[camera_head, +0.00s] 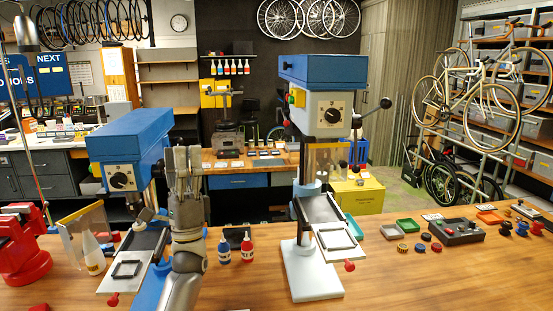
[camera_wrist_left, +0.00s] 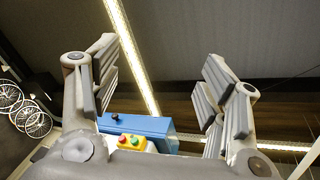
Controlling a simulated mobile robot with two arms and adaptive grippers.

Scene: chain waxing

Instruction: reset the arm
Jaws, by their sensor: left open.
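My left gripper (camera_head: 182,153) stands upright in the middle-left of the head view, fingers pointing up, in front of the gap between two blue-topped machines. In the left wrist view its two fingers (camera_wrist_left: 160,70) are spread wide with nothing between them. That view faces the ceiling. A blue machine head with red, yellow and green buttons (camera_wrist_left: 132,142) shows low between the fingers there. My left forearm hides part of the bench behind it. My right gripper is in neither view.
A blue machine (camera_head: 125,150) stands left of my gripper, a taller one (camera_head: 325,75) to the right. Small bottles (camera_head: 247,247), trays (camera_head: 408,226) and a grey control box (camera_head: 455,231) sit on the wooden bench (camera_head: 420,285). A red vise (camera_head: 22,245) is at far left.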

